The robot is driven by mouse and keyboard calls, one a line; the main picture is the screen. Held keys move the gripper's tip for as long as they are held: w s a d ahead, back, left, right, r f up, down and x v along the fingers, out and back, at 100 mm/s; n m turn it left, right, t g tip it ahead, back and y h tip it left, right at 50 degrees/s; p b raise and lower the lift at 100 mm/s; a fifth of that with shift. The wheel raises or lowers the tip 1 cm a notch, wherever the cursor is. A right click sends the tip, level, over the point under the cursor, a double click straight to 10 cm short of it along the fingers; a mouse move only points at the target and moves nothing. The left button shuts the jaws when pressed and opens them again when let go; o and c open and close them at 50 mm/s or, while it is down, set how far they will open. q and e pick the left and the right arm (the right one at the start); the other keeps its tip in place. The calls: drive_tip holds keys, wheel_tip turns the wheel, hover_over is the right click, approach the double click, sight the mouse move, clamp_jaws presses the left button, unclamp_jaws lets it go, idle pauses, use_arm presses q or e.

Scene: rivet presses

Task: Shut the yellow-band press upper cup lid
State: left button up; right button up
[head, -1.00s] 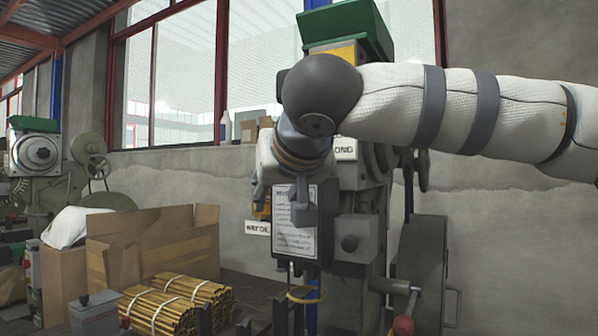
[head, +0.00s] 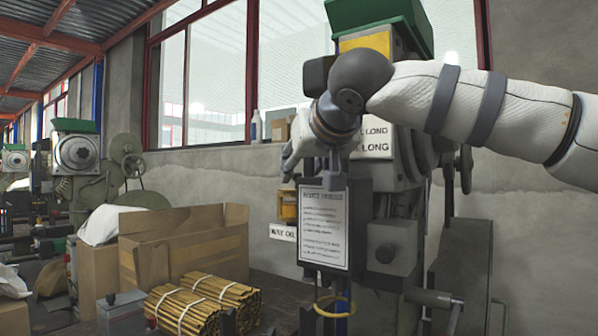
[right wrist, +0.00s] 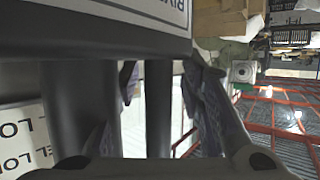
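The yellow-band press has a dark green upper cup (head: 385,14) at the top of the head view, above a yellow band (head: 368,42). The cup is cut by the picture's top edge, and I cannot make out its lid. My right gripper (head: 296,165) hangs in front of the press, below and left of the cup, near the top of a framed notice (head: 323,228). My left gripper is not in view.
My right forearm hides part of the press head. A cardboard box (head: 190,240) and bundles of brass-coloured rods (head: 205,300) are on the bench at left. A grey cabinet (head: 462,270) stands right of the press. More presses (head: 76,152) are farther left.

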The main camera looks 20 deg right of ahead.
drive_tip(key=shift+x, duration=1.1)
clamp_jaws()
drive_tip(key=shift+a+h, duration=0.1)
drive_tip(key=shift+h, duration=0.2)
drive_tip(key=shift+s+a+r+m+h, duration=0.1)
drive_tip(key=shift+s+a+m+h, duration=0.05)
drive_tip(key=shift+m+h, duration=0.4)
drive_tip(key=shift+s+a+m+h, duration=0.1)
drive_tip(key=shift+a+m+h, duration=0.05)
drive_tip(key=shift+m+h, duration=0.35)
drive_tip(key=shift+s+a+m+g+h, duration=0.1)
drive_tip(key=shift+a+m+g+h, duration=0.15)
drive_tip(key=shift+m+h, duration=0.4)
drive_tip(key=shift+s+a+m+g+h, duration=0.15)
drive_tip(key=shift+m+g+h, duration=0.15)
drive_tip(key=shift+m+h, duration=0.35)
drive_tip(key=shift+w+a+m+g+h, duration=0.15)
drive_tip(key=shift+m+g+h, duration=0.1)
drive_tip(key=shift+m+h, duration=0.35)
drive_tip(key=shift+s, duration=0.1)
